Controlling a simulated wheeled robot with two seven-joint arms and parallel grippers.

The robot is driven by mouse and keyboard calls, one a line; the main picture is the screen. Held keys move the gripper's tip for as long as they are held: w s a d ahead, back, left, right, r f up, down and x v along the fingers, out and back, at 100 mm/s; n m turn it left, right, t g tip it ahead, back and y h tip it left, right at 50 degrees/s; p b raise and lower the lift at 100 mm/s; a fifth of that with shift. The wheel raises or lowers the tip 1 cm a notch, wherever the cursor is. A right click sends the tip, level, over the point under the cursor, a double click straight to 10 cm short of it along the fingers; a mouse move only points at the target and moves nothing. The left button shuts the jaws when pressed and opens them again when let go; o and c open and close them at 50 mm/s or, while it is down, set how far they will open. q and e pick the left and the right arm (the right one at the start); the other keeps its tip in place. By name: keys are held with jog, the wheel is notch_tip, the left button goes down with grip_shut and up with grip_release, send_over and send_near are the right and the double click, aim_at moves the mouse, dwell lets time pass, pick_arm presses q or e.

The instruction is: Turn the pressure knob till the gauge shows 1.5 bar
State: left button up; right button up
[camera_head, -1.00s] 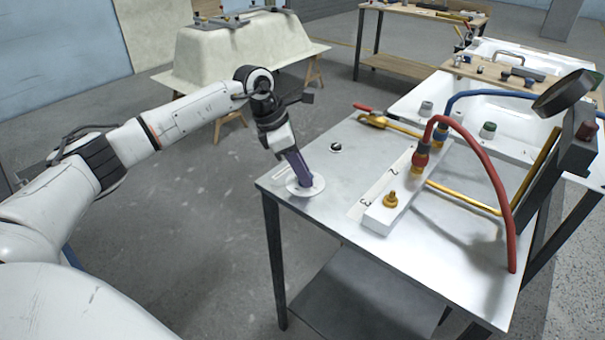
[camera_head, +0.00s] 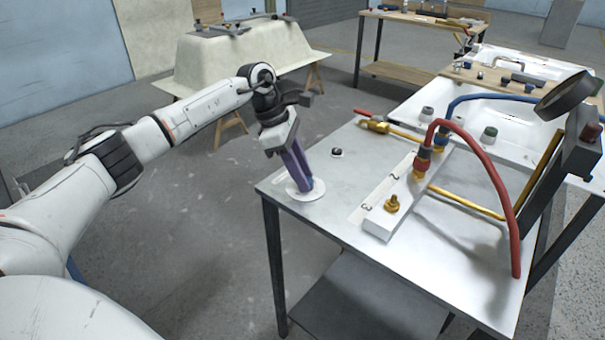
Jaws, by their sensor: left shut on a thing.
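My left gripper (camera_head: 301,183) points down at the near left corner of the metal table, its purple fingers shut at the middle of a round white disc (camera_head: 310,192). The pressure knob is hidden between the fingertips, so I cannot see its pointer. A dark round dial housing (camera_head: 564,93) at the upper right is seen edge-on; I cannot tell whether it is the gauge, and no reading shows. My right gripper is not in view.
The metal table (camera_head: 450,270) bears a white block (camera_head: 407,197) with brass fittings, a red hose (camera_head: 505,190) and a blue hose (camera_head: 490,96). A small black-and-white round part (camera_head: 337,152) sits behind the disc. A tub shell (camera_head: 245,55) stands behind.

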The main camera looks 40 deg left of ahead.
pick_arm(q)
jog(key=o, duration=1.1)
jog(key=shift+c, duration=0.2)
jog(key=shift+r, duration=0.15)
jog(key=v, duration=1)
